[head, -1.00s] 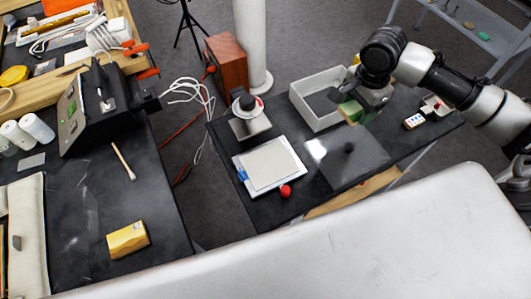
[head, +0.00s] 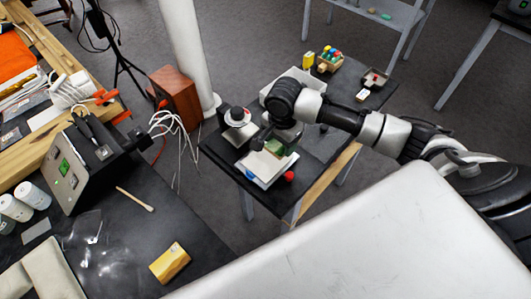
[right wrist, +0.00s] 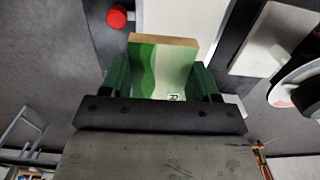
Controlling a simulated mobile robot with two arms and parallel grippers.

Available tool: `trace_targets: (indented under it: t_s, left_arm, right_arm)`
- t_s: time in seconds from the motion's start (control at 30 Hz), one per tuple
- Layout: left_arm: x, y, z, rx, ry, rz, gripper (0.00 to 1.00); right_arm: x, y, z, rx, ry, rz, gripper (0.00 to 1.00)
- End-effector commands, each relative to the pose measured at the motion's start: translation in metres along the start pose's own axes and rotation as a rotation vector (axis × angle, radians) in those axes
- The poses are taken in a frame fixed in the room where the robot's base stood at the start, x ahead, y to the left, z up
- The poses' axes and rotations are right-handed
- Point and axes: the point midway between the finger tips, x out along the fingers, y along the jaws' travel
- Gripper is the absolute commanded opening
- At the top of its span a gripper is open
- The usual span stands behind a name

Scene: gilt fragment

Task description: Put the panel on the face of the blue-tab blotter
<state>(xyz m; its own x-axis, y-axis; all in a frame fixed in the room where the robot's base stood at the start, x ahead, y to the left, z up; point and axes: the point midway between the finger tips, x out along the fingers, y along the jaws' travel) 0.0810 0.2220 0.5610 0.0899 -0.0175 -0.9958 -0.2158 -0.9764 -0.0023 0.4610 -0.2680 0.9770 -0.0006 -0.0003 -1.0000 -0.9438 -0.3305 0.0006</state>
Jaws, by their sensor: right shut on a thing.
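The panel (head: 275,147) is a small board with a green-and-pale painted front and a bare wood edge. It also shows in the right wrist view (right wrist: 160,70). My right gripper (head: 281,143) is shut on it, with a finger at each side of the panel in the right wrist view (right wrist: 162,82). The blue-tab blotter (head: 258,166) is a white pad with a pale face and a blue tab (head: 250,174). The panel and gripper are over its far right part and hide some of it. I cannot tell whether the panel touches it. My left gripper is not in view.
A white open box (head: 275,87) and small coloured items (head: 329,60) are farther back.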

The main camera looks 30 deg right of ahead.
Motion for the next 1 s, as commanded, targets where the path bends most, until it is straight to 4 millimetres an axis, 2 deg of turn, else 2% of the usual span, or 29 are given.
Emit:
trace_targets:
  t_s: [0.1,0.2,0.37,0.6,1.0]
  left_arm:
    - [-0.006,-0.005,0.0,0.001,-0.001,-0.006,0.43]
    - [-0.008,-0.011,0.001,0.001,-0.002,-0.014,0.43]
    - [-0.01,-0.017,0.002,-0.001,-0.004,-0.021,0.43]
    - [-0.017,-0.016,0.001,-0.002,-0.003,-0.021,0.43]
    - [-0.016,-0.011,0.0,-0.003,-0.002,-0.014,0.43]
  right_arm:
    - [0.012,-0.017,0.017,-0.001,-0.002,0.0,0.37]
    - [0.019,-0.025,0.025,0.0,0.0,0.0,0.37]
    - [0.029,-0.029,0.028,0.002,0.001,0.002,0.37]
    - [0.061,-0.028,0.028,0.001,0.003,0.002,0.37]
    - [0.067,-0.028,0.028,0.001,0.001,0.001,0.37]
